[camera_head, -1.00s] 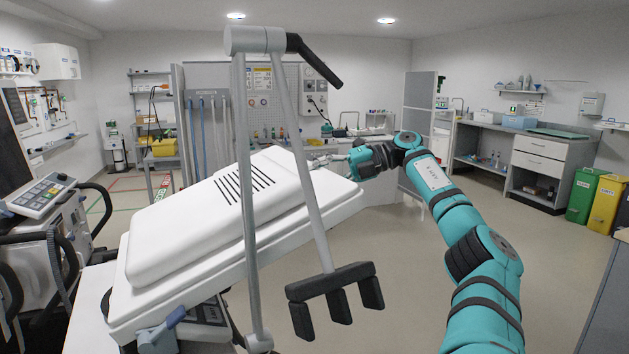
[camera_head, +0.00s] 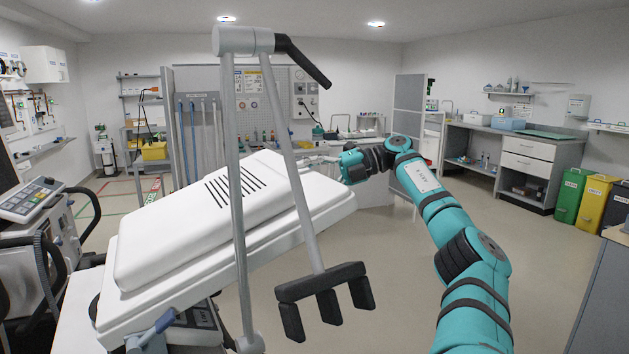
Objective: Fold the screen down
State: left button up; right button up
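The screen (camera_head: 160,250) is a large white panel seen from its back, with a row of dark vent slots. It is tilted, its left end low and its right end raised. My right gripper (camera_head: 326,160) is at the far right edge of the screen, at the end of my teal arm. Its fingers are small and partly hidden by the edge, so I cannot tell whether they are open or touching. My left gripper is not in view.
A grey pole arm (camera_head: 236,190) with a black forked holder (camera_head: 322,288) stands in front of the screen. A ventilator with a keypad (camera_head: 32,199) and black hoses is at left. Bins (camera_head: 593,200) stand at right. The floor between is clear.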

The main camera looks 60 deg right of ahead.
jog(key=v, duration=0.7)
dwell(0.5)
jog(key=shift+s+d, duration=0.15)
dwell(0.6)
